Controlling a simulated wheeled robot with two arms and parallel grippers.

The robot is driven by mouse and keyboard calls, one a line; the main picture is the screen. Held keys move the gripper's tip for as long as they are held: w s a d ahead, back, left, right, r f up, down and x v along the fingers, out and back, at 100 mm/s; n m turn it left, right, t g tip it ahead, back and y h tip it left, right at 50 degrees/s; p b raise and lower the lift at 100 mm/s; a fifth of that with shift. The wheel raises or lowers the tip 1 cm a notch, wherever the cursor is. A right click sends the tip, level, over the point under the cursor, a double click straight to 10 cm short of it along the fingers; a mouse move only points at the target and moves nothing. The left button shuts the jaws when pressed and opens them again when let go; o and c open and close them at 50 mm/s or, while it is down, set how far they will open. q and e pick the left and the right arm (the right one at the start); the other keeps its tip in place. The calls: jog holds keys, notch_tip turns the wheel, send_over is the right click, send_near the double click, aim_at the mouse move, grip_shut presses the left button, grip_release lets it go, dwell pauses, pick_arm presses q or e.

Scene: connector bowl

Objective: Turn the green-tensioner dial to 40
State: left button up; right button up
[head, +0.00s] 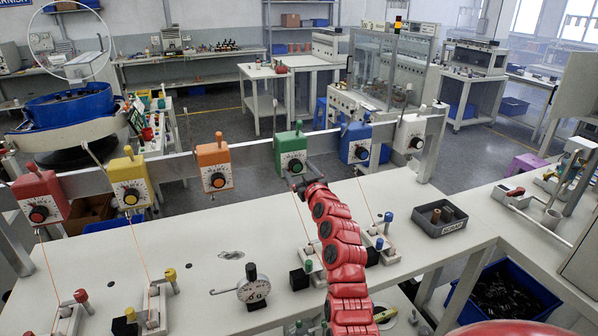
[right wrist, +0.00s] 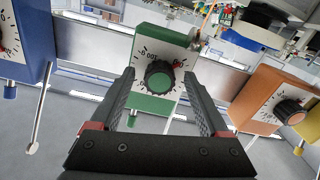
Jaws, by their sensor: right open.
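The green tensioner (head: 291,148) is a green box with a white scale plate, mounted on the metal rail. Its dial (right wrist: 158,81) is a dark ribbed knob with a green centre. In the right wrist view 100 is legible at the upper left of the scale, and red shows at the knob's upper right; the exact setting is unreadable. My right gripper (right wrist: 158,74) is open, its two dark fingers either side of the dial, with gaps visible. In the head view the right gripper (head: 297,178) is just in front of the tensioner's lower part. My left gripper is not in view.
Red (head: 41,198), yellow (head: 130,180), orange (head: 214,166), blue (head: 355,143) and white (head: 409,134) tensioners share the rail. Thin threads run down to the white bench (head: 215,235). A round gauge (head: 254,288) and a grey bin (head: 440,218) stand on it.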

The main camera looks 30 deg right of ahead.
grip_shut()
